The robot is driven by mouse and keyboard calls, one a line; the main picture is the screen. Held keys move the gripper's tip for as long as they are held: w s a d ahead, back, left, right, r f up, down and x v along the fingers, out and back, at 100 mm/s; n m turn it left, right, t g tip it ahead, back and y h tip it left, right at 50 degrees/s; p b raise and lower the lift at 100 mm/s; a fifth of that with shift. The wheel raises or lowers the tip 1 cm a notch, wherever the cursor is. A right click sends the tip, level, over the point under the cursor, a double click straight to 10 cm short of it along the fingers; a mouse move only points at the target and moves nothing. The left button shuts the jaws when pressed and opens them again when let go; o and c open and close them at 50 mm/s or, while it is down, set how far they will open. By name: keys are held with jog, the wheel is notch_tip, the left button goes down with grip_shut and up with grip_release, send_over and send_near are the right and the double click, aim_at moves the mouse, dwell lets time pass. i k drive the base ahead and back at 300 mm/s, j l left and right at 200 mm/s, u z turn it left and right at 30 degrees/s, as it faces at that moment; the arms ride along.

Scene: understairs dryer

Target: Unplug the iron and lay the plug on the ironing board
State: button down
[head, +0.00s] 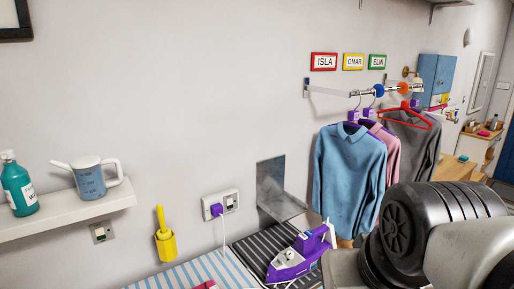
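A purple plug (216,209) sits in a white wall socket (231,200). A white cord (223,234) hangs from it toward the board. A purple and white iron (298,254) rests on a dark striped surface (252,250). The ironing board (183,278), with a blue and white striped cover, shows at the bottom edge beside that surface; I cannot tell whether the two are one piece. Most of the board is below the picture. My gripper is not in view; only what look like my arm parts fill the lower right.
A metal plate (271,184) stands against the wall behind the iron. A yellow holder (165,243) hangs left of the socket. A white shelf (60,222) carries a jug (90,180) and a green bottle (17,186). Shirts (348,172) hang from a rail on the right.

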aim_at(217, 208)
jog(key=i+l+u, duration=0.2)
jog(key=u, duration=0.2)
jog(key=i+l+u, duration=0.1)
jog(key=l+u, duration=0.25)
jog(key=i+l+u, duration=0.1)
jog(key=l+u, duration=0.3)
